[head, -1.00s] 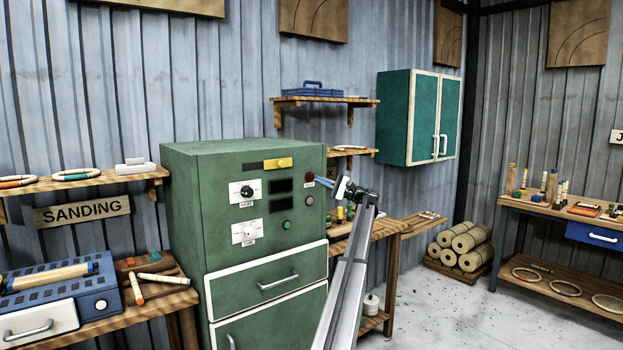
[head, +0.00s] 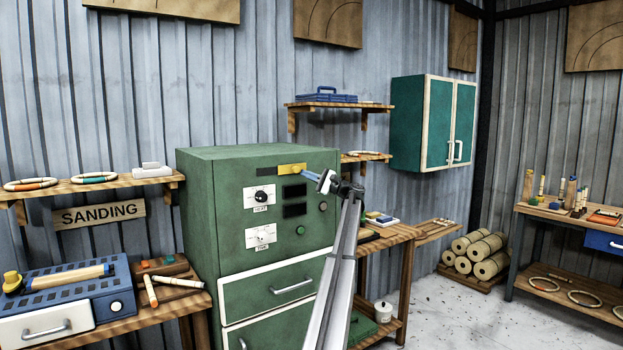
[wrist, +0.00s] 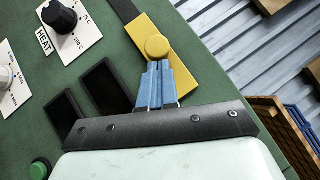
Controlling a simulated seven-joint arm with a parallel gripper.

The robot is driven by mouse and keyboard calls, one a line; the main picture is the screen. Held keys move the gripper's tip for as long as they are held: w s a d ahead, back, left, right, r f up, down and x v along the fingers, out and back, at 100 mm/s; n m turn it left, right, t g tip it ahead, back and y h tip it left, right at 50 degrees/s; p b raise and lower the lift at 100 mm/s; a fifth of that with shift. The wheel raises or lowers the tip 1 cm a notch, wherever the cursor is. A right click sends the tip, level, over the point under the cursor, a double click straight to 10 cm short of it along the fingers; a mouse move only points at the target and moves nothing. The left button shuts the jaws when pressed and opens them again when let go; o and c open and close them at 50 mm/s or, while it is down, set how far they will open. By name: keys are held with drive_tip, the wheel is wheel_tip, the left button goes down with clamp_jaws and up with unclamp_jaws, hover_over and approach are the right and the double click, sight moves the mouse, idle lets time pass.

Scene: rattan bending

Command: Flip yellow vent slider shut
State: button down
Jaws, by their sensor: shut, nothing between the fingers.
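The yellow vent slider (head: 291,168) is at the right end of its dark track (head: 254,171), near the top of the green cabinet's front. In the wrist view, the slider plate (wrist: 190,85) carries a round yellow knob (wrist: 157,47). The dark track (wrist: 124,10) shows bare on the knob's far side. My gripper (head: 305,173) is shut and empty, its blue fingertips at the slider's right part. In the wrist view, the fingertips (wrist: 156,66) lie over the plate, just below the knob. I cannot tell whether they touch it.
The green cabinet (head: 225,200) has a heat dial (head: 262,197), a second dial (head: 261,238), dark displays (head: 294,192) and a green button (head: 300,230) below the slider. A wooden bench (head: 395,236) stands to its right. The air in front of the cabinet's upper left is clear.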

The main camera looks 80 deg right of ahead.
idle(0.3)
drive_tip(key=w+a, duration=0.6)
drive_tip(key=a, duration=0.1)
drive_tip(key=shift+w, duration=0.4)
drive_tip(key=shift+d, duration=0.1)
drive_tip(key=d+v, duration=0.2)
drive_tip(key=v, duration=1.1)
drive_tip(key=shift+d+f, duration=0.35)
drive_tip(key=shift+f, duration=0.05)
